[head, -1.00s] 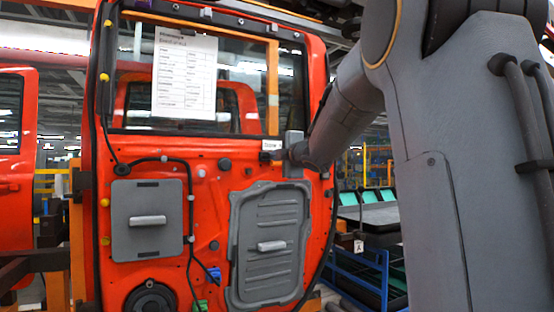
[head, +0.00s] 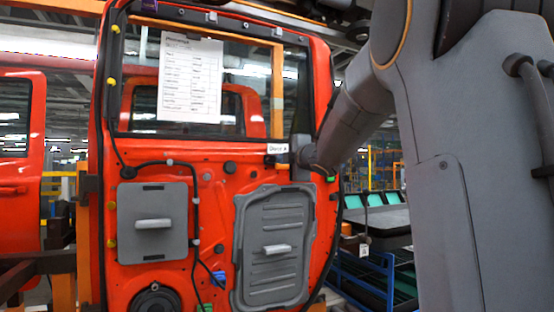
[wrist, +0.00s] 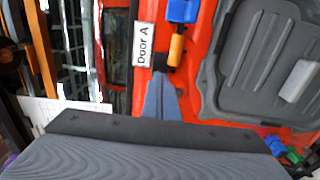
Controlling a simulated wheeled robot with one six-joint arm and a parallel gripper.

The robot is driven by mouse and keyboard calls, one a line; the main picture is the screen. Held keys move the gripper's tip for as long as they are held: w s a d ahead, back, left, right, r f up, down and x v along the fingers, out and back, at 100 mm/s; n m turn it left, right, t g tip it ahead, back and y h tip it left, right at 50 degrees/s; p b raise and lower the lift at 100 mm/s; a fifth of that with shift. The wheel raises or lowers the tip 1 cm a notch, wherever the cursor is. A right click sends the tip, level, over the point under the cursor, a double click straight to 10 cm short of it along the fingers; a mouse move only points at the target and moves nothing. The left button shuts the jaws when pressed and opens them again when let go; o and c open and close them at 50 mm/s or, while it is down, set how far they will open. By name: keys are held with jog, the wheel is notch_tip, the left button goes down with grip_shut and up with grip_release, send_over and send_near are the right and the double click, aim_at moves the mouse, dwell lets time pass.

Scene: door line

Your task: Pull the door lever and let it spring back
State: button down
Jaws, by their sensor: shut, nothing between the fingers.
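The door lever shows in the wrist view as an orange grip (wrist: 176,48) on a dark mount, with a blue block (wrist: 183,11) at its far end. It sits beside the white "Door A" label (wrist: 144,44) on the red door (head: 215,172). My gripper (wrist: 160,84) is shut and empty, a blue-grey wedge with its tip close to the lever's dark mount. I cannot tell whether they touch.
Two grey panels with light bars, a left one (head: 152,240) and a right one (head: 270,270), are on the door below. A paper sheet (head: 190,80) hangs on the window. A blue rack (head: 365,280) stands behind at the right.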

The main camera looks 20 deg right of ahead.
jog(key=s+d+p, duration=0.2)
jog(key=s+d, duration=0.2)
jog(key=s, duration=0.5)
dwell(1.0)
jog(key=s+b, duration=0.2)
jog(key=s, duration=0.6)
jog(key=a+f+m+g+h, duration=0.15)
jog(key=f+m, duration=0.25)
jog(key=f, duration=0.6)
jog(key=a+f+m+g+h, duration=0.1)
jog(key=a+f+m+g, duration=0.3)
jog(key=f, duration=0.6)
jog(key=a+f+m+g+h, duration=0.15)
jog(key=f+m, duration=0.35)
jog(key=f, duration=0.5)
jog(key=s+a+f+m+g+y, duration=0.1)
jog(key=s+a+f+m+g, duration=0.1)
jog(key=s+a+f+g, duration=0.2)
jog(key=s+a+f+m+g+y, duration=0.2)
jog(key=s+a+f+g, duration=0.3)
jog(key=s+a+f, duration=0.5)
jog(key=s+f+m, duration=0.1)
jog(key=s+f, duration=0.5)
jog(key=shift+s+a+f+g+b, duration=0.15)
jog(key=shift+s+a+g+b, duration=0.05)
jog(key=shift+s+g+b, duration=0.1)
